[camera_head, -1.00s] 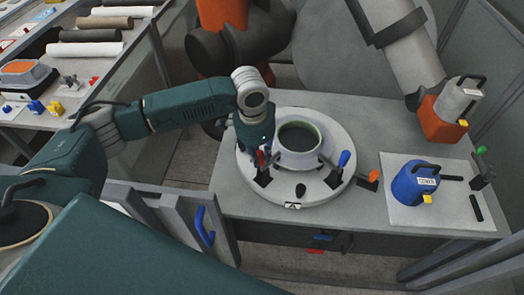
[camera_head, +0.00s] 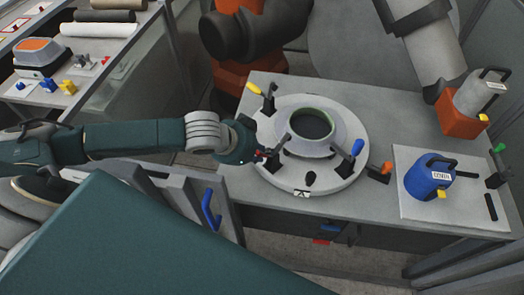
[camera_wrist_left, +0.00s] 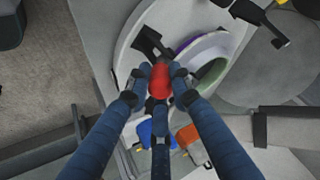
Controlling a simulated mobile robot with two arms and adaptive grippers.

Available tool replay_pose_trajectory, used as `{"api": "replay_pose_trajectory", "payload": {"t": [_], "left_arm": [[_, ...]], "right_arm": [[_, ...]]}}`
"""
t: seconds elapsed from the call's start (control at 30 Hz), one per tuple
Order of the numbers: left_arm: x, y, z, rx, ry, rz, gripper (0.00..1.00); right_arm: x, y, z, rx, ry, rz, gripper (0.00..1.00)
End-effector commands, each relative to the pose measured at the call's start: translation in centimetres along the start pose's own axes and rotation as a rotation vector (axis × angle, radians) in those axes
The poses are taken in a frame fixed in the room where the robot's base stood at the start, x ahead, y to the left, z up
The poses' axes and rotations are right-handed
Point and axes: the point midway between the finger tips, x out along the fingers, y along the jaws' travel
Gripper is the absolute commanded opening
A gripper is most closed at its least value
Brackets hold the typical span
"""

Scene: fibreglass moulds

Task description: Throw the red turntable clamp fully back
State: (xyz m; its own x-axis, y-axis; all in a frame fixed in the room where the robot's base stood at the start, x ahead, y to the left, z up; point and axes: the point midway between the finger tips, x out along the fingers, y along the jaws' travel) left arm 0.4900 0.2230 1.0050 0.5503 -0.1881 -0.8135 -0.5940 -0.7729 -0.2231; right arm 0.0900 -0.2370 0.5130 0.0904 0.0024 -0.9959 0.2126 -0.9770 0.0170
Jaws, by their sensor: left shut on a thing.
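The white round turntable (camera_head: 345,182) on the grey table carries a pale ring-shaped mould (camera_head: 333,143) with a dark opening. My left gripper (camera_head: 256,156) is at the turntable's left edge. In the left wrist view the fingers of my left gripper (camera_wrist_left: 158,85) are closed around the red clamp handle (camera_wrist_left: 159,80). In the head view only a little of the red clamp (camera_head: 262,154) shows beside the gripper. The gripper partly hides its base, and the exact lever angle is hard to tell. My right gripper is not in view.
A yellow-handled clamp (camera_head: 254,88) stands at the turntable's back left, a blue-handled one (camera_head: 357,148) at its right. An orange-handled clamp (camera_head: 386,168) is just beyond. A blue container (camera_head: 427,178) stands on a white board at right. A large orange-and-grey arm hangs behind.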

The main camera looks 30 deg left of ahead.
Motion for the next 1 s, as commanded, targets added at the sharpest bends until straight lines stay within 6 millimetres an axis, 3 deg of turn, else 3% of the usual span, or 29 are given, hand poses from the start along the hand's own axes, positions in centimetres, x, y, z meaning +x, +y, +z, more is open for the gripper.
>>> {"api": "replay_pose_trajectory", "payload": {"t": [0.3, 0.33, 0.43, 0.77, 1.0], "left_arm": [[0.1, 0.0, 0.3, -0.001, -0.006, 0.000, 0.00], [0.1, 0.0, 0.3, -0.001, -0.007, 0.000, 0.23], [0.1, 0.0, 0.3, -0.001, -0.006, 0.000, 0.39], [-0.3, 0.0, 0.1, 0.000, -0.002, -0.001, 0.39], [-4.0, -0.1, 0.2, 0.001, -0.003, -0.002, 0.39]], "right_arm": [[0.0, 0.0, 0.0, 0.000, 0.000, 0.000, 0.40], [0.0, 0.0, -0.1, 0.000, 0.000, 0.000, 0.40], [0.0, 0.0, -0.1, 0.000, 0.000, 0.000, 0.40], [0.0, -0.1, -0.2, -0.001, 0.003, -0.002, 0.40], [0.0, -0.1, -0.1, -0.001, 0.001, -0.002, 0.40]]}}
